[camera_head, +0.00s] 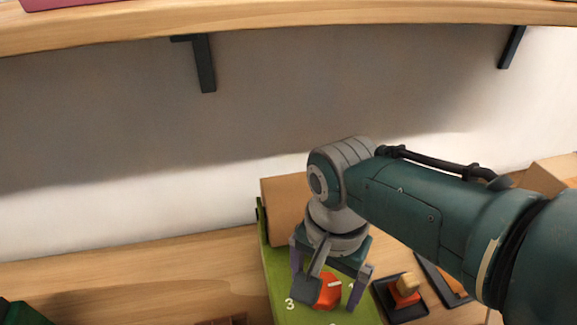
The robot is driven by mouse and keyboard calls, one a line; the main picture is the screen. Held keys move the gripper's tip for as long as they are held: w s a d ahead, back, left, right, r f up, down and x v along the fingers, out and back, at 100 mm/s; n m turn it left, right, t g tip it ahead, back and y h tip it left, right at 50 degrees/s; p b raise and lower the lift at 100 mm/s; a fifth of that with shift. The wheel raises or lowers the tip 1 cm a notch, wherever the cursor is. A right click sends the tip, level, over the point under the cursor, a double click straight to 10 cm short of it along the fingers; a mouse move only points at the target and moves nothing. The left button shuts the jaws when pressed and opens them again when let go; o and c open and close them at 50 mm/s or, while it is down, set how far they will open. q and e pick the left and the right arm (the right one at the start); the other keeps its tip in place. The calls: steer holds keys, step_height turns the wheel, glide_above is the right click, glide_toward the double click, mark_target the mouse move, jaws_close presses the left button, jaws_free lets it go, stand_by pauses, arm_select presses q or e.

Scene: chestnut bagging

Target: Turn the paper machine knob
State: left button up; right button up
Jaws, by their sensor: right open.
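The paper machine (276,272) is a green box with a brown block at its back, standing on the wooden counter below the middle of the head view. Its orange-red knob (327,291) sits on the green face, with white numbers around it; a 3 shows at its lower left. My right gripper (331,294) is over the knob, pointing down, with its fingers apart on either side of it. I cannot tell whether the fingers touch the knob. A grey part of the gripper hides the knob's left side.
A dark tray (385,300) with orange and tan pieces lies right of the machine, with another dark tray (432,276) beyond it. A wooden shelf (290,30) on dark brackets crosses the top. The counter (150,280) left of the machine is mostly clear.

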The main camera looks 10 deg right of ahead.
mark_target(324, 286)
step_height(324, 286, up, 9)
steer(key=p, duration=0.5)
steer(key=shift+r, duration=0.45)
steer(key=shift+s, duration=0.1)
